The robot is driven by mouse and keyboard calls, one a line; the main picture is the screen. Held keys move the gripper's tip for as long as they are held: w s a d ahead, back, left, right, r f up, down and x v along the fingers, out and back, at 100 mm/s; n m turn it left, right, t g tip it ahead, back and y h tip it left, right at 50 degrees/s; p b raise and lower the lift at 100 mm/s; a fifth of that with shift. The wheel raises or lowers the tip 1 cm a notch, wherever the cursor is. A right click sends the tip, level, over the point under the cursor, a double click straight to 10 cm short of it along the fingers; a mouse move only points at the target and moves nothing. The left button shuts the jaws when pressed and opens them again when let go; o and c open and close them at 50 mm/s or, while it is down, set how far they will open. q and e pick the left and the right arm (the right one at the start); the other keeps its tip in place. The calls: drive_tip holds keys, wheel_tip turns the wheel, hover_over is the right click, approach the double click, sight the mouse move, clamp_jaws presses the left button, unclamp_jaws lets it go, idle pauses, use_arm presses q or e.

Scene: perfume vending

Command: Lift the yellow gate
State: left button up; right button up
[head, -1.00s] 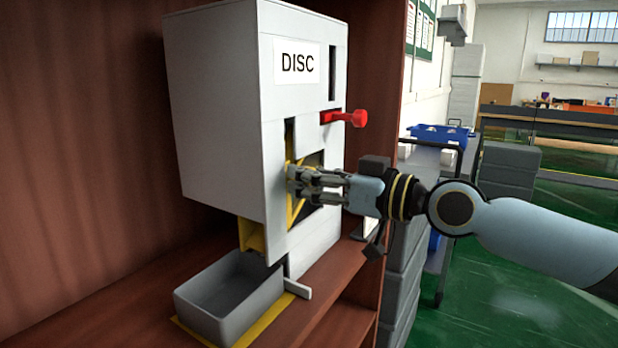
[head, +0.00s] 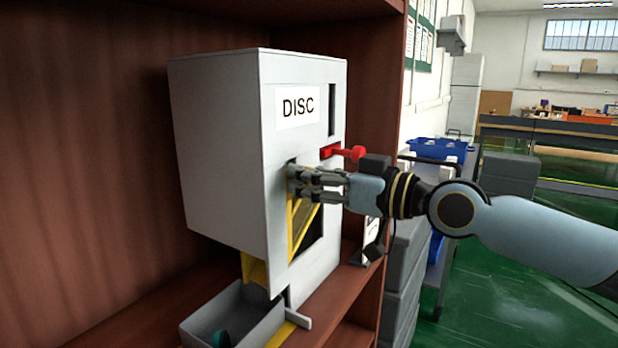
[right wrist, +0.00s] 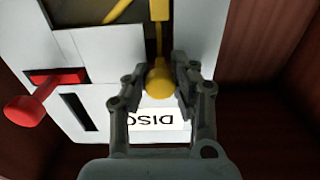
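My right gripper (head: 297,181) is at the front of the white DISC machine (head: 222,150), just below the red lever. In the right wrist view, its two fingers (right wrist: 168,78) close on the round yellow knob of the yellow gate (right wrist: 159,82), one on each side. A thin yellow bar (right wrist: 158,38) runs from the knob along a slot. In the head view the fingers hide the knob. Below them, yellow slanted parts (head: 298,232) show in the machine's dark opening. A teal piece (head: 221,338) is in the grey tray (head: 262,333). My left gripper is not in view.
The red lever (head: 345,152) sticks out close above my right gripper and also shows in the right wrist view (right wrist: 28,108). A yellow chute (head: 254,270) hangs over the tray. The brown shelf walls (head: 90,150) enclose the machine's left and back.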

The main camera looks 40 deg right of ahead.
sight(290, 110)
drive_tip(key=o, duration=0.5)
drive_tip(key=shift+r, duration=4.95)
